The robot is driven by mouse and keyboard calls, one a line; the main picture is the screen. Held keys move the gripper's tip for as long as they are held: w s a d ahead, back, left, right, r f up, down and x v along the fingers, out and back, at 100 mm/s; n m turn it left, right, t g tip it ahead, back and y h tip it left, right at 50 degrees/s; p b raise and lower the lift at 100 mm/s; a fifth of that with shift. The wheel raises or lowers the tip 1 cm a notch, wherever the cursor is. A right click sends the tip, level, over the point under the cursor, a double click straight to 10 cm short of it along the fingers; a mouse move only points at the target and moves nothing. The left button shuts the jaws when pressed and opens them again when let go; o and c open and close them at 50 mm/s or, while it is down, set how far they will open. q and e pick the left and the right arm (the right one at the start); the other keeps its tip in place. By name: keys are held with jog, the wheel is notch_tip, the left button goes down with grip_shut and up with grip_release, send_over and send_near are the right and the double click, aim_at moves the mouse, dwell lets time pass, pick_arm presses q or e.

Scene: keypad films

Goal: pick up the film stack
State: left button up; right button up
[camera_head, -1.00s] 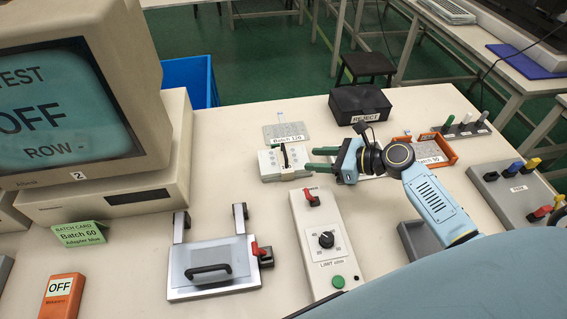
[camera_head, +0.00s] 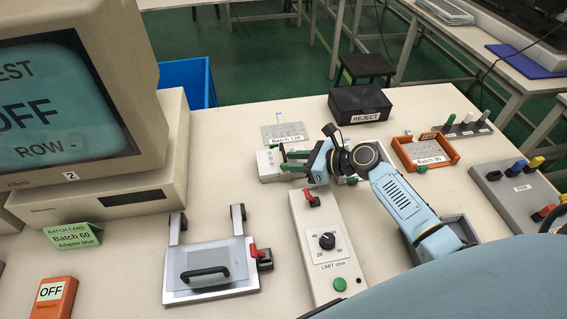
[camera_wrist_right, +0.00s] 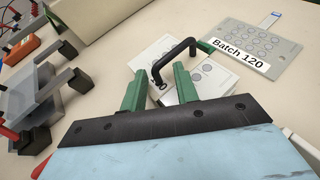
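The film stack appears to be the low white block (camera_head: 266,164) with a black handle, near the middle of the table. It also shows in the right wrist view, the block (camera_wrist_right: 209,80) lying beyond the fingers with its arched black handle (camera_wrist_right: 174,60) rising from it. My right gripper (camera_head: 284,160) is open, with its green fingers apart at the stack. In the right wrist view the handle stands ahead of and between the fingertips (camera_wrist_right: 158,72); I cannot tell whether they touch it. The gripper partly hides the stack. My left gripper is not in view.
A Batch 120 plate (camera_head: 285,133) lies behind the stack. A black REJECT box (camera_head: 360,103) and an orange tray (camera_head: 455,157) stand to the right. A limit control box (camera_head: 325,270) and a hinged press (camera_head: 210,283) are in front. A monitor (camera_head: 75,90) stands left.

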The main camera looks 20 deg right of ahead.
grip_shut()
